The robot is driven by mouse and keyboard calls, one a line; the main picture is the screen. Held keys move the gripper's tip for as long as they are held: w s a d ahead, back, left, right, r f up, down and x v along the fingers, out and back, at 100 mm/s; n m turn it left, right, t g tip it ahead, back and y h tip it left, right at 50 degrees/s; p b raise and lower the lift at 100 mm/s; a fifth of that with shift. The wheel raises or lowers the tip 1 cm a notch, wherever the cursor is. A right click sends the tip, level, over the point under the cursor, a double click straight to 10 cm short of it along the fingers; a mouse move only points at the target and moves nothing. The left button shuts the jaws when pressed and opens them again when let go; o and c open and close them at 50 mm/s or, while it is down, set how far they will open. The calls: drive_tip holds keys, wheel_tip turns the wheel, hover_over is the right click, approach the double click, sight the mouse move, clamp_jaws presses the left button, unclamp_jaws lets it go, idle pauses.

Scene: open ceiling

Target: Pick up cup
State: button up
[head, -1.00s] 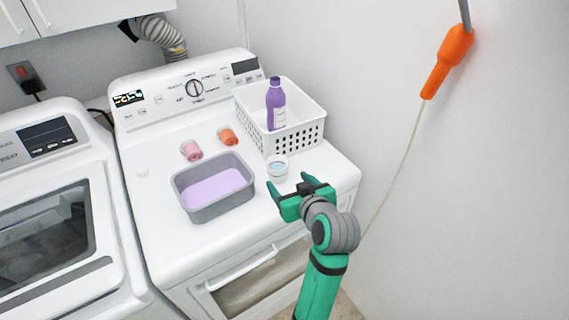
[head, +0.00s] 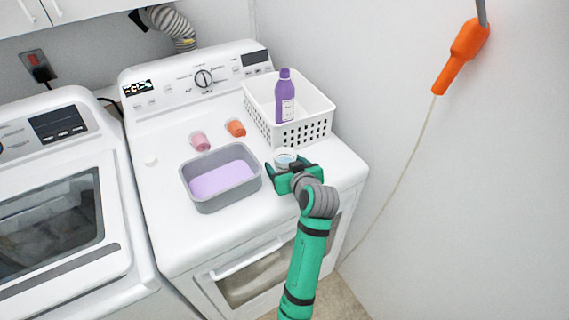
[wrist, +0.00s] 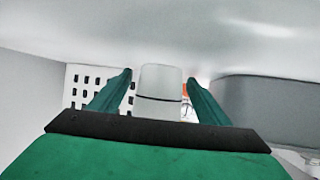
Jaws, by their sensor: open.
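A small white cup (head: 285,155) with bluish contents stands on the white machine top, in front of the basket. In the wrist view the cup (wrist: 159,92) shows between the two green fingers, with a visible gap on each side. My gripper (head: 285,167) is open just in front of the cup and hides its lower part in the head view.
A grey tub (head: 219,199) with a lilac fill is left of my gripper. A white basket (head: 306,130) holding a purple bottle (head: 284,97) stands behind the white cup. The white machine top (head: 335,170) is clear at the right, up to its edge.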

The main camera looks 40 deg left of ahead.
drive_tip(key=c, duration=1.2)
drive_tip(key=shift+o, duration=0.2)
drive_tip(key=shift+r, duration=0.25)
